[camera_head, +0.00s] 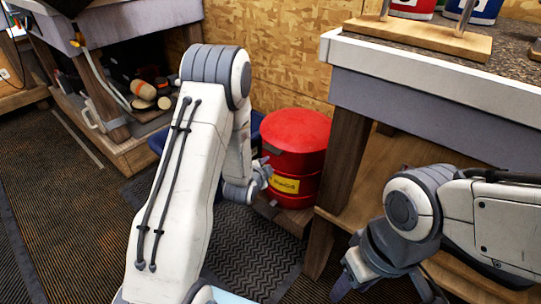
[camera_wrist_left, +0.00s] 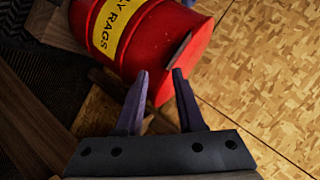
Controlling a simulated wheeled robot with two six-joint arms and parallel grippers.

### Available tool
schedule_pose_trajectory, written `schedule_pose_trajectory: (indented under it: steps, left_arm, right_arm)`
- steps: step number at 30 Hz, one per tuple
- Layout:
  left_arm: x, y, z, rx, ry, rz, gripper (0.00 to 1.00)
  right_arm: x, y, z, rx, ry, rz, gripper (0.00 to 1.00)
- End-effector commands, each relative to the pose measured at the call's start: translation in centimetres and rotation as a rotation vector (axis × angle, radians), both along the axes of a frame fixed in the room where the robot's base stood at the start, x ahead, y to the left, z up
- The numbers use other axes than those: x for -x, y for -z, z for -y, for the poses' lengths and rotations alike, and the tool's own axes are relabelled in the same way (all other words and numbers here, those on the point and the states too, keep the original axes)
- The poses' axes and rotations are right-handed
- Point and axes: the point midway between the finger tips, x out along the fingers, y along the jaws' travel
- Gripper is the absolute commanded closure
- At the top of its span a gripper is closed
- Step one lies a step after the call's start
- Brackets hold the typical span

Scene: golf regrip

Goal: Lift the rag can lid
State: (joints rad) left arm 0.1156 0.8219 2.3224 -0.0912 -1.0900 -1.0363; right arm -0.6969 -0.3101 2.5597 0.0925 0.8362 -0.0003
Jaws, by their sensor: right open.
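The red rag can (camera_head: 292,160) stands on a low wooden base beside the bench leg, with a yellow label on its front. Its red lid (camera_head: 296,129) looks closed. In the left wrist view the can (camera_wrist_left: 150,35) appears tilted, with the yellow label at left and a dark lever-like tab (camera_wrist_left: 179,52) near the lid end. My left gripper (camera_head: 264,175) is at the can's left front side; in its wrist view the two fingers (camera_wrist_left: 160,88) are apart, with nothing between them, pointing toward the lid end. My right gripper (camera_head: 388,288) is open and empty at lower right.
A workbench (camera_head: 430,95) stands right of the can, its wooden leg (camera_head: 341,170) close by. A wood-chip board wall (camera_head: 270,45) is behind the can. A shelf with several round items (camera_head: 145,90) is at left. A dark ribbed mat (camera_head: 245,250) covers the floor in front.

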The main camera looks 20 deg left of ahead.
Motion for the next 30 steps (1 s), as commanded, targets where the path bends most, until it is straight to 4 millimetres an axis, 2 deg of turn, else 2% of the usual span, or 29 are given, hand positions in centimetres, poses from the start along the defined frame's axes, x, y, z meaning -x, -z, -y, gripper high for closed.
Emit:
schedule_pose_trajectory:
  steps: [1, 3, 9, 13, 16, 20, 30]
  left_arm:
    - [-0.3, 1.4, -0.4, -0.078, 0.035, 0.063, 0.62]
    - [-0.6, 2.0, -0.8, -0.193, 0.074, 0.166, 0.62]
    - [0.3, 2.9, -1.5, -0.441, 0.112, 0.374, 0.62]
    - [0.9, 2.9, -1.7, -0.521, 0.111, 0.438, 0.62]
    - [0.5, 2.9, -1.8, -0.543, 0.11, 0.456, 0.62]
    - [-1.3, 2.8, -1.8, -0.545, 0.109, 0.462, 0.62]
    - [-7.4, 2.9, -2.1, -0.541, 0.109, 0.46, 0.62]
  right_arm:
    - [0.0, 0.0, 0.0, 0.0, 0.0, 0.0, 0.5]
    - [0.0, 0.0, 0.0, 0.0, 0.0, 0.0, 0.5]
    - [0.0, 0.0, 0.0, 0.0, 0.0, 0.0, 0.5]
    - [0.0, 0.0, 0.0, 0.0, 0.0, 0.0, 0.5]
    - [0.0, 0.3, 0.0, 0.0, 0.0, 0.0, 0.5]
    - [0.0, 0.9, 0.0, 0.0, 0.0, 0.0, 0.5]
    - [0.0, 2.9, 0.0, 0.001, 0.0, -0.001, 0.5]
